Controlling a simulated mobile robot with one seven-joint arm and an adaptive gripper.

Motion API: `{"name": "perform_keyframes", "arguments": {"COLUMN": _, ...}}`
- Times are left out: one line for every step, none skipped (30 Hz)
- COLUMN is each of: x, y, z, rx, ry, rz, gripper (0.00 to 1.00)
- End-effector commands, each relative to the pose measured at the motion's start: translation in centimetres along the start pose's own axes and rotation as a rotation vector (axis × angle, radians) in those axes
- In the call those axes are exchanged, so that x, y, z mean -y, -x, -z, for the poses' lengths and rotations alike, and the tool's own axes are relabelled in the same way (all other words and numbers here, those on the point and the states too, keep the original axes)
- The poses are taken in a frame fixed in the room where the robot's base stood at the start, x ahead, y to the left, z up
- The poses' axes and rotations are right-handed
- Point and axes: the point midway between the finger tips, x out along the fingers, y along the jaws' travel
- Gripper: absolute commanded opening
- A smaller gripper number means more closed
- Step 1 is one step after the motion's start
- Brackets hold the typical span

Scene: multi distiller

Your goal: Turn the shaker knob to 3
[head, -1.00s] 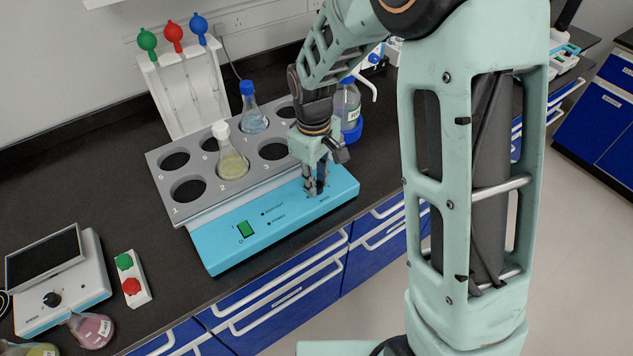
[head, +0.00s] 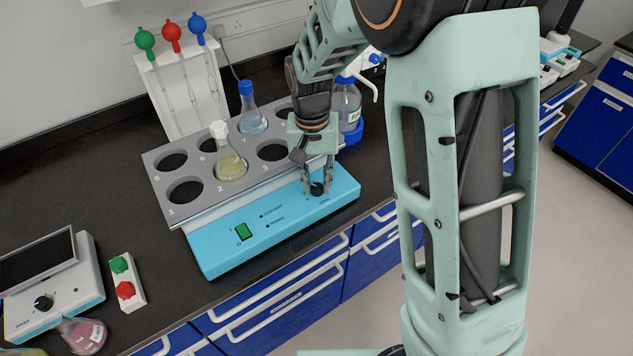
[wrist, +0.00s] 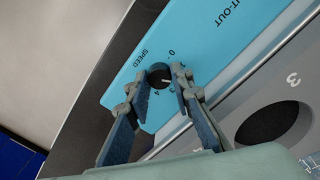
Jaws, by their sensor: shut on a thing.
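The shaker (head: 222,243) is a light-blue unit with a grey rack of round holes behind it. Its small black speed knob (head: 317,188) is on the right part of the front panel. It also shows in the wrist view (wrist: 158,74), with a pale pointer mark towards the right and small numerals around it. The numerals near the right finger are partly hidden, so I cannot tell the exact setting. My gripper (head: 317,187) points down at the panel, its two fingertips on either side of the knob, shut on it.
A yellow-liquid flask (head: 231,167) and a blue-capped flask (head: 253,122) stand in the rack. A wash bottle (head: 346,105) stands behind the shaker's right end. A stirrer device (head: 50,285) and a red-green button box (head: 126,282) lie at left.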

Motion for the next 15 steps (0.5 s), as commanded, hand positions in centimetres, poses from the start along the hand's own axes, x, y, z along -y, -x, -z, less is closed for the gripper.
{"name": "perform_keyframes", "arguments": {"x": 0.06, "y": 0.02, "z": 0.03, "rx": 0.001, "ry": -0.044, "rz": 0.001, "gripper": 0.00}}
{"name": "perform_keyframes", "arguments": {"x": 0.05, "y": 0.02, "z": 0.04, "rx": 0.002, "ry": -0.073, "rz": 0.001, "gripper": 0.00}}
{"name": "perform_keyframes", "arguments": {"x": 0.02, "y": 0.03, "z": 0.05, "rx": 0.004, "ry": -0.112, "rz": 0.001, "gripper": 0.00}}
{"name": "perform_keyframes", "arguments": {"x": 0.00, "y": 0.04, "z": 0.06, "rx": 0.005, "ry": -0.140, "rz": 0.000, "gripper": 0.00}}
{"name": "perform_keyframes", "arguments": {"x": 0.00, "y": 0.05, "z": 0.07, "rx": 0.007, "ry": -0.168, "rz": 0.000, "gripper": 0.00}}
{"name": "perform_keyframes", "arguments": {"x": 0.01, "y": 0.06, "z": 0.06, "rx": 0.008, "ry": -0.205, "rz": 0.000, "gripper": 0.00}}
{"name": "perform_keyframes", "arguments": {"x": 0.02, "y": 0.07, "z": 0.06, "rx": 0.010, "ry": -0.233, "rz": 0.000, "gripper": 0.00}}
{"name": "perform_keyframes", "arguments": {"x": 0.03, "y": 0.07, "z": 0.06, "rx": 0.011, "ry": -0.262, "rz": 0.000, "gripper": 0.00}}
{"name": "perform_keyframes", "arguments": {"x": 0.02, "y": 0.09, "z": 0.06, "rx": 0.013, "ry": -0.300, "rz": 0.001, "gripper": 0.00}}
{"name": "perform_keyframes", "arguments": {"x": 0.01, "y": 0.10, "z": 0.07, "rx": 0.014, "ry": -0.329, "rz": 0.001, "gripper": 0.00}}
{"name": "perform_keyframes", "arguments": {"x": 0.00, "y": 0.10, "z": 0.08, "rx": 0.015, "ry": -0.358, "rz": 0.001, "gripper": 0.00}}
{"name": "perform_keyframes", "arguments": {"x": -0.01, "y": 0.11, "z": 0.09, "rx": 0.017, "ry": -0.395, "rz": 0.001, "gripper": 0.00}}
{"name": "perform_keyframes", "arguments": {"x": -0.01, "y": 0.12, "z": 0.09, "rx": 0.018, "ry": -0.423, "rz": 0.001, "gripper": 0.00}}
{"name": "perform_keyframes", "arguments": {"x": -0.02, "y": 0.12, "z": 0.10, "rx": 0.019, "ry": -0.449, "rz": 0.000, "gripper": 0.00}}
{"name": "perform_keyframes", "arguments": {"x": -0.03, "y": 0.13, "z": 0.10, "rx": 0.021, "ry": -0.485, "rz": 0.001, "gripper": 0.00}}
